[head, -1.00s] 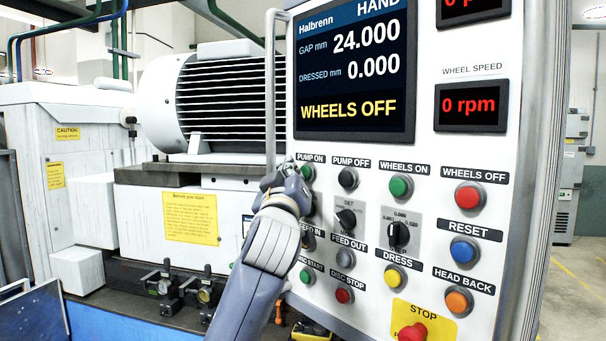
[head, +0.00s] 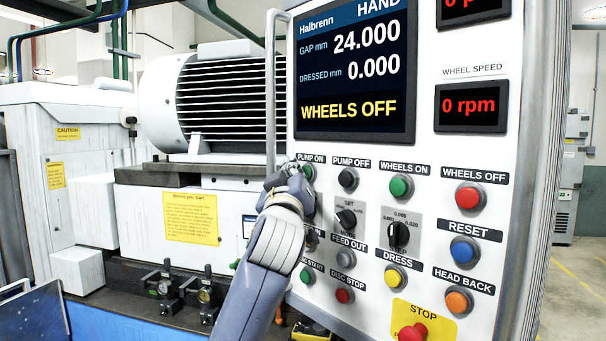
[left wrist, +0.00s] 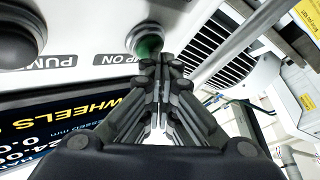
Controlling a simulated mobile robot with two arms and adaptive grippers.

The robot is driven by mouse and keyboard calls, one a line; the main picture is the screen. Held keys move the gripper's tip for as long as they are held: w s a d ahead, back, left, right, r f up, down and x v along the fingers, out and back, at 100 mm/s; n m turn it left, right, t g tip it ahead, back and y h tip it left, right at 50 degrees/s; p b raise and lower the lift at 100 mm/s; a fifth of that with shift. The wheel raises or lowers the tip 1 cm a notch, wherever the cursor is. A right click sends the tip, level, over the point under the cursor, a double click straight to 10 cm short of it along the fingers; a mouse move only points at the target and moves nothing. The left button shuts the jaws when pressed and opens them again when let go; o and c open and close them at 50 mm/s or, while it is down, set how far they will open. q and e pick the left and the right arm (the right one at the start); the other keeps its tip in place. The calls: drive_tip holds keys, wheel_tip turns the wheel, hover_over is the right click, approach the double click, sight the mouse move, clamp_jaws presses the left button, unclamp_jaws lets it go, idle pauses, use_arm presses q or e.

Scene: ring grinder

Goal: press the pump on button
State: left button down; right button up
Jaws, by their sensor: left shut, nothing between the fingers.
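The green pump on button (head: 307,171) is at the upper left of the control panel (head: 420,190), under its "PUMP ON" label. In the left wrist view the pump on button (left wrist: 149,44) is straight ahead of the fingertips, partly hidden by them. My left gripper (head: 287,167) is shut and empty, its tips at the button's left edge in the head view. In the wrist view the left gripper (left wrist: 160,62) has its tips over the button's lower part; I cannot tell whether they touch it. My right gripper is not in view.
The black pump off button (head: 348,178) and green wheels on button (head: 401,186) are to the right. The red stop button (head: 412,332) is at the panel's bottom. A vertical handle (head: 271,90) runs along the panel's left edge. The screen (head: 354,75) reads "WHEELS OFF".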

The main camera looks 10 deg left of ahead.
use_arm(q)
drive_tip(key=shift+w+d, duration=0.2)
drive_tip(key=shift+w, duration=0.05)
drive_tip(key=shift+s+a, duration=0.1)
idle(0.6)
drive_tip(key=shift+s+a+f, duration=0.1)
drive_tip(key=shift+s+a, duration=0.35)
drive_tip(key=shift+s, duration=0.15)
drive_tip(key=shift+s, duration=0.1)
drive_tip(key=s+a, duration=0.1)
drive_tip(key=s, duration=0.1)
drive_tip(key=s+a+b, duration=0.1)
drive_tip(key=s+a, duration=0.1)
idle(0.7)
